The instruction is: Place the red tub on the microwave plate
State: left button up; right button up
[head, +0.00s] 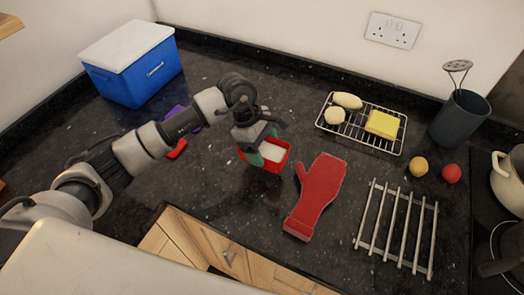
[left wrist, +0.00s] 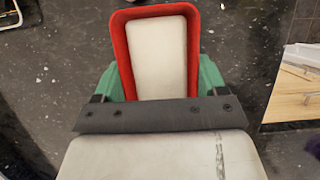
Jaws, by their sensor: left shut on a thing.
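The red tub (head: 284,166) is a rectangular red container with a pale inside, near the middle of the counter in the head view. It also shows in the left wrist view (left wrist: 194,62), reaching out between the fingers. My left gripper (head: 264,151) comes down over it with green fingers on opposite sides and is shut on it. Whether the tub's bottom touches the counter I cannot tell. No microwave plate can be made out in either view. My right gripper is not in view.
A red oven mitt (head: 320,190) lies just right of the tub. Dark counter behind the tub is clear.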

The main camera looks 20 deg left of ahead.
aim_at(263, 152)
pick_arm(q)
notch_tip(263, 152, down, 4)
jog(key=shift+a+f+p, duration=0.1)
jog(key=shift+a+p, duration=0.05)
jog(key=shift+p, duration=0.75)
jog(key=shift+f+b, duration=0.2)
jog(key=shift+b, duration=0.1)
jog(key=o, duration=1.1)
jog(key=shift+c, duration=0.2)
jog(key=shift+r, duration=0.1)
